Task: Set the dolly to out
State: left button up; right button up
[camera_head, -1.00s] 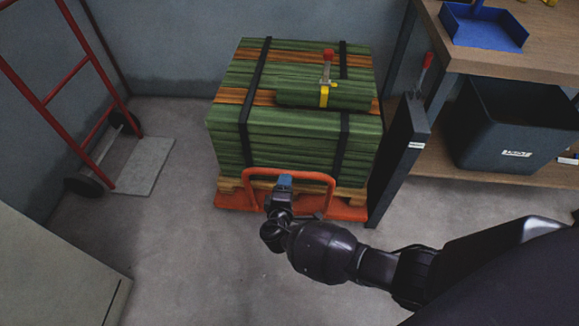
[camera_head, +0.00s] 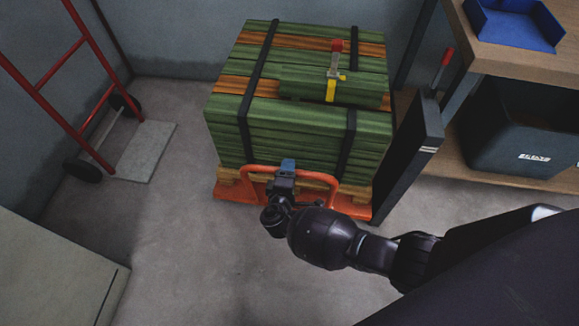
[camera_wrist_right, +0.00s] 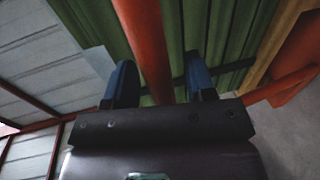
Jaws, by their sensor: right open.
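The dolly (camera_head: 228,192) is a low orange frame on the floor, carrying a strapped stack of green and orange boards (camera_head: 227,131). Its orange hoop handle (camera_head: 319,175) stands at the near side. My right gripper (camera_head: 287,166) is at the top bar of this handle. In the right wrist view, the blue fingertips of the right gripper (camera_wrist_right: 160,80) are apart, with the orange handle bar (camera_wrist_right: 143,35) passing between them. The fingers look open, and I cannot tell whether either touches the bar. My left gripper is not in view.
A red hand truck (camera_head: 74,131) stands at the left. A dark upright panel (camera_head: 408,160) stands close to the stack's right side. A workbench (camera_head: 505,62) with a blue tray (camera_head: 513,22) and dark bin (camera_head: 515,125) is at the right. The near floor (camera_head: 190,255) is clear.

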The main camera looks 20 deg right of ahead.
jog(key=shift+c, duration=0.3)
grip_shut()
jog(key=shift+s, duration=0.1)
